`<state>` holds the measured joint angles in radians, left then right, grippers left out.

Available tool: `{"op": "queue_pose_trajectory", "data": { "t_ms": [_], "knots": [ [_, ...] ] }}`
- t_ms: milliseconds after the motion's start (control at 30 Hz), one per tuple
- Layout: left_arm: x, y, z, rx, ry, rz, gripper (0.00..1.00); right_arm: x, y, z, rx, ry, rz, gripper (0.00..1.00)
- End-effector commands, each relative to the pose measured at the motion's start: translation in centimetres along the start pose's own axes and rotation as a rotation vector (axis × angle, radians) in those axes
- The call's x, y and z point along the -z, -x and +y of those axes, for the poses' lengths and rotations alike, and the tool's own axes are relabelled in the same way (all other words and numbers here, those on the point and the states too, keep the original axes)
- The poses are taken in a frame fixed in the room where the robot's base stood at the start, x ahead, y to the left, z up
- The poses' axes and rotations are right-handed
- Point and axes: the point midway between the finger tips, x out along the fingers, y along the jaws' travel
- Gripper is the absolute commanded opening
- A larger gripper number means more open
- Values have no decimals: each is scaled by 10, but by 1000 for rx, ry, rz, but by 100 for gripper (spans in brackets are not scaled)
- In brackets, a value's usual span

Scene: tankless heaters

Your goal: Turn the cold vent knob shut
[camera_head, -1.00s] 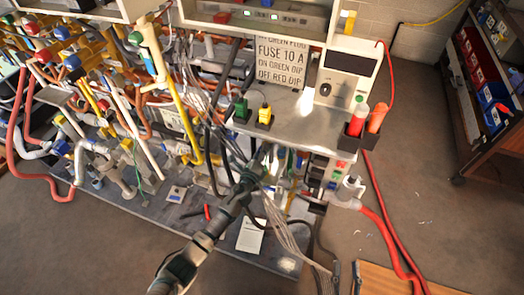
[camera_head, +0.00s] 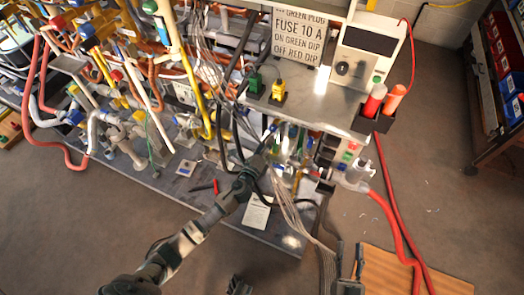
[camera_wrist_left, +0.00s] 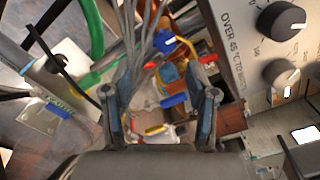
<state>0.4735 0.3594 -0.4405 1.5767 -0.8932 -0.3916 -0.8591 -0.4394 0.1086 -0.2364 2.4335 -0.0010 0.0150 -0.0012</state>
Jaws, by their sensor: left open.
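My left gripper (camera_head: 266,140) is at the front edge of the metal bench, among hoses and cables. In the left wrist view its two fingers (camera_wrist_left: 165,110) stand apart with nothing clamped between them. Another blue handle (camera_wrist_left: 163,41) lies further up. No readable label tells which blue part is the cold vent knob. My right gripper (camera_head: 348,265) is low in the head view, fingers apart, away from the bench.
Grey cables (camera_head: 295,220) hang close by. A green hose (camera_wrist_left: 93,28) passes at upper left. Red hoses (camera_head: 392,220) run down the right. Open floor (camera_head: 440,200) lies beyond.

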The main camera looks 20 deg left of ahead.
Motion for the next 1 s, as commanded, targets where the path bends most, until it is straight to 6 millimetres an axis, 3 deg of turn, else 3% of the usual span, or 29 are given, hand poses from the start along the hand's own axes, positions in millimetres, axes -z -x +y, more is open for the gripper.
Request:
{"op": "queue_pose_trajectory", "data": {
  "t_ms": [100, 233, 867, 1000],
  "knots": [
    [1, 22, 2, -2, 0, 2, 57, 0, 0, 0, 0, 0, 0, 40],
    [2, 36, 1, -1, 1, 2, 57, 0, -1, 0, -1, 0, 0, 40],
    [2, 41, 1, -1, 4, 3, 57, -2, -2, 1, -1, -1, -2, 40],
    [24, 62, -3, 3, 164, 57, 57, 0, 0, 0, -1, 0, 0, 40]
  ]
}}
